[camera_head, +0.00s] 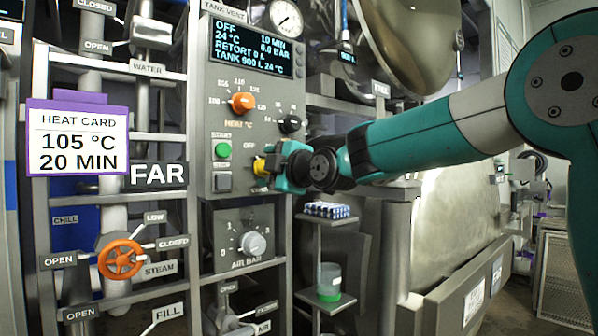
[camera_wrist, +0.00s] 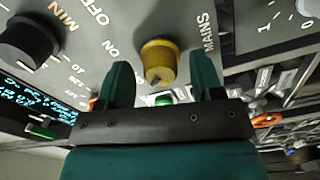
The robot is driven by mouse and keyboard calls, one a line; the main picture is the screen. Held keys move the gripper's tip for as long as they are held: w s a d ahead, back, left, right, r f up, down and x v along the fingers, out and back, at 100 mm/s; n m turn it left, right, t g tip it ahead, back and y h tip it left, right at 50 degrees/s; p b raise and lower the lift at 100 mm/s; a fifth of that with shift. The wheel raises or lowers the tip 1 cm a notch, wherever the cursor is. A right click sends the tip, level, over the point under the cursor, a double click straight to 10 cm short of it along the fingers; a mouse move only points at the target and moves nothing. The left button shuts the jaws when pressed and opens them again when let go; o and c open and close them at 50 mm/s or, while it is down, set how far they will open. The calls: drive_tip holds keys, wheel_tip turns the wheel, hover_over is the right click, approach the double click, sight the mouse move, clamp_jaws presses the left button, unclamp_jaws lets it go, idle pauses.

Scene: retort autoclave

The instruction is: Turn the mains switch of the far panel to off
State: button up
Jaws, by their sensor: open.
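The far panel (camera_head: 210,120) is a grey control box beside a FAR sign (camera_head: 158,175). Its mains switch (camera_wrist: 158,62) is a yellow round knob, with ON, OFF and MAINS printed around it in the wrist view. In the head view only a yellow bit of the switch (camera_head: 259,167) shows, left of my gripper (camera_head: 268,167). My gripper is open in the wrist view (camera_wrist: 163,76), one finger on each side of the knob, with gaps visible. I cannot tell which mark the knob points to.
The panel's display (camera_head: 248,48) is lit. A small shelf with a blue-and-white rack (camera_head: 327,210) stands below my arm.

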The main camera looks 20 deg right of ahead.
drive_tip(key=b+v, duration=0.3)
drive_tip(key=v, duration=1.3)
drive_tip(key=shift+b, duration=0.3)
